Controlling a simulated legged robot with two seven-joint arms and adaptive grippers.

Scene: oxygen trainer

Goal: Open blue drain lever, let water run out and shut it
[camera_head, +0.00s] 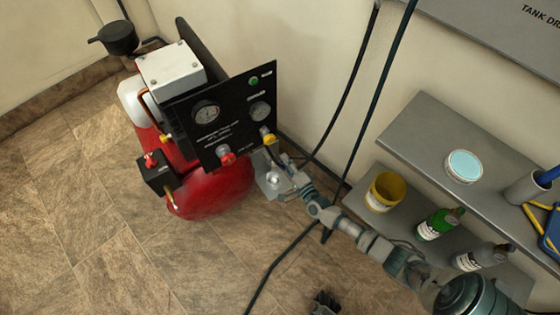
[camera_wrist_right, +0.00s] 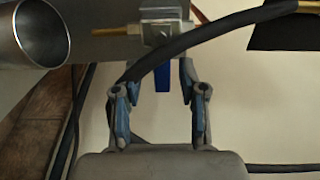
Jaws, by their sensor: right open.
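The blue drain lever (camera_wrist_right: 162,76) hangs in the right wrist view below a brass and grey valve fitting (camera_wrist_right: 155,32). My right gripper (camera_wrist_right: 159,84) is open, with one finger on each side of the lever; I cannot tell whether either touches it. In the head view the right gripper (camera_head: 284,163) is low beside the red compressor tank (camera_head: 212,192), at the right end of its black gauge panel (camera_head: 228,125). The lever is not discernible there. A dark shape (camera_head: 325,303) at the bottom edge may be part of my left gripper; its jaw state does not show.
A dark hose (camera_wrist_right: 210,38) crosses the wrist view in front of the fitting, near a shiny metal cylinder (camera_wrist_right: 35,30). Black cables (camera_head: 340,120) hang by the wall. Shelves (camera_head: 425,135) at right hold a yellow tub (camera_head: 384,192) and bottles. The floor at left is clear.

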